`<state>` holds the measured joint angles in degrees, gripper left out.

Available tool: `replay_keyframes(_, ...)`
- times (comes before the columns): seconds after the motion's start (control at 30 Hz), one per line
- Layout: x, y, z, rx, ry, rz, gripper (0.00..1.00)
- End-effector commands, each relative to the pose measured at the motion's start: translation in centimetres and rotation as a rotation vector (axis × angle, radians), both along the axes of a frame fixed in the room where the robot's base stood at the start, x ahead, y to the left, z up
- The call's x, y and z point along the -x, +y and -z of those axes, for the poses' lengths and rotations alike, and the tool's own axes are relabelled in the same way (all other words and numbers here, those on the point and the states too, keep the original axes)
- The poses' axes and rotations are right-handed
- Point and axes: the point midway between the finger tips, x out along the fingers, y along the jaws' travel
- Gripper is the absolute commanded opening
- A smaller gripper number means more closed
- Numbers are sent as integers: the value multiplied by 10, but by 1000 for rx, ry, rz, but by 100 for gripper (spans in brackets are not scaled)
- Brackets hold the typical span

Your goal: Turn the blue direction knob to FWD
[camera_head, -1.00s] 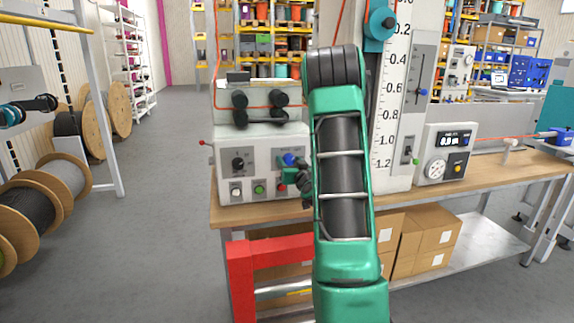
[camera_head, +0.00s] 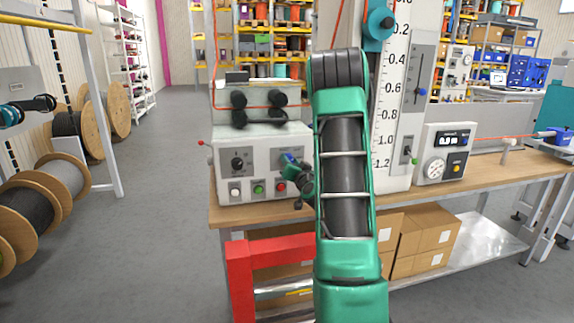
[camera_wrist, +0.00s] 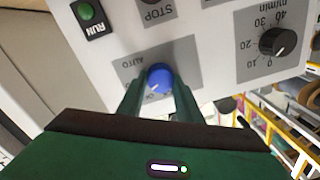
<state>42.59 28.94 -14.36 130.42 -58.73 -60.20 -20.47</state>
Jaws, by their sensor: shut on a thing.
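The blue direction knob (camera_wrist: 159,77) sits on a grey label plate on the machine's panel. In the wrist view, the word AUTO shows beside it; the rest of its lettering is hidden or too small to read. My gripper (camera_wrist: 160,92) is shut on the knob, one green finger on each side. The knob's white pointer mark shows faintly near its lower edge. In the head view, my gripper (camera_head: 291,162) is at the right part of the control panel (camera_head: 262,160), and it mostly hides the knob.
A black speed knob (camera_wrist: 278,42) and a green RUN button (camera_wrist: 86,12) are on the same panel. White, green and red buttons (camera_head: 280,187) line its lower edge. A measuring column (camera_head: 397,150) stands right of my arm. A red frame (camera_head: 240,270) stands in front of the bench.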

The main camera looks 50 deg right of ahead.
Motion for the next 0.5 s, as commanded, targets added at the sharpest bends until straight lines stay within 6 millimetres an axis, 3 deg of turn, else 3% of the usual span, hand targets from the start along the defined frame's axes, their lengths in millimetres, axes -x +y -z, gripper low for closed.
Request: replay_keyframes(0.5, -3, 4, 1, -313, -190, -10, 9)
